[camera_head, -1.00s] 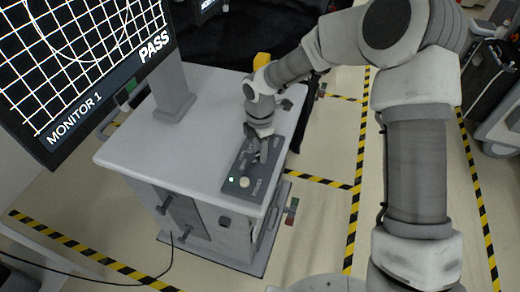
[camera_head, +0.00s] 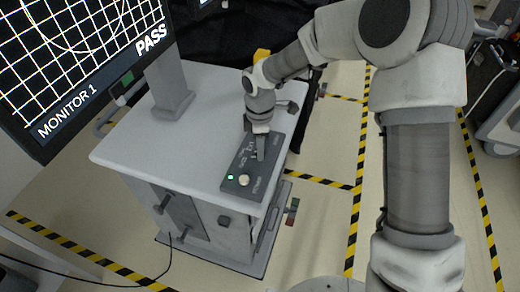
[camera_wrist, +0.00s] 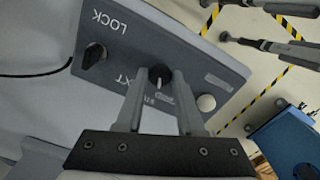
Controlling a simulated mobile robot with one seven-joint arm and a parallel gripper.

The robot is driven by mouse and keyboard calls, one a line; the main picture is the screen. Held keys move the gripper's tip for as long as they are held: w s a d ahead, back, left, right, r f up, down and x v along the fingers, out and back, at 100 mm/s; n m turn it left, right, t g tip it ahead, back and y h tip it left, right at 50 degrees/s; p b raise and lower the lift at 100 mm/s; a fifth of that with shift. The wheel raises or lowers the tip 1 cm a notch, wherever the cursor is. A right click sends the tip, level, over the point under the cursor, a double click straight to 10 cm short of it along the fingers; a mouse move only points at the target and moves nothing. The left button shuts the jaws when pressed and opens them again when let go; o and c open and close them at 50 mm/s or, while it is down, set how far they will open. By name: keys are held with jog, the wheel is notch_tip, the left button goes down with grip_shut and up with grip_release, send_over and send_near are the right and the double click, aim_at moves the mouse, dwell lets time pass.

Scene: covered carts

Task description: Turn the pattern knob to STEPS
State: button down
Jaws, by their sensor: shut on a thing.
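A dark grey control panel (camera_head: 265,174) lies on the near right edge of the cart top. In the wrist view the panel (camera_wrist: 205,70) carries a black knob (camera_wrist: 159,71) with a pale pointer line, held between my fingertips. My gripper (camera_wrist: 158,78) is shut on this knob. The head view shows my gripper (camera_head: 260,151) reaching down to the panel from above. A second black knob (camera_wrist: 93,56) sits beside the word LOCK. The lettering around the gripped knob is partly hidden by my fingers, and I cannot read which setting it points to.
A round white button (camera_head: 244,180) and a green light (camera_head: 230,177) sit at the panel's near end. The monitor (camera_head: 85,70) on the cart (camera_head: 150,130) shows a grid, a curve and PASS. Black-and-yellow tape (camera_head: 357,200) marks the floor.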

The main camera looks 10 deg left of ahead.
jog(key=shift+m+b, duration=0.9)
jog(key=shift+m, duration=1.2)
jog(key=c, duration=0.5)
grip_release()
jog(key=shift+c, duration=0.2)
jog(key=shift+r, duration=0.1)
notch_tip(320, 180, up, 17)
jog(key=shift+r, duration=0.15)
jog(key=shift+d, duration=0.1)
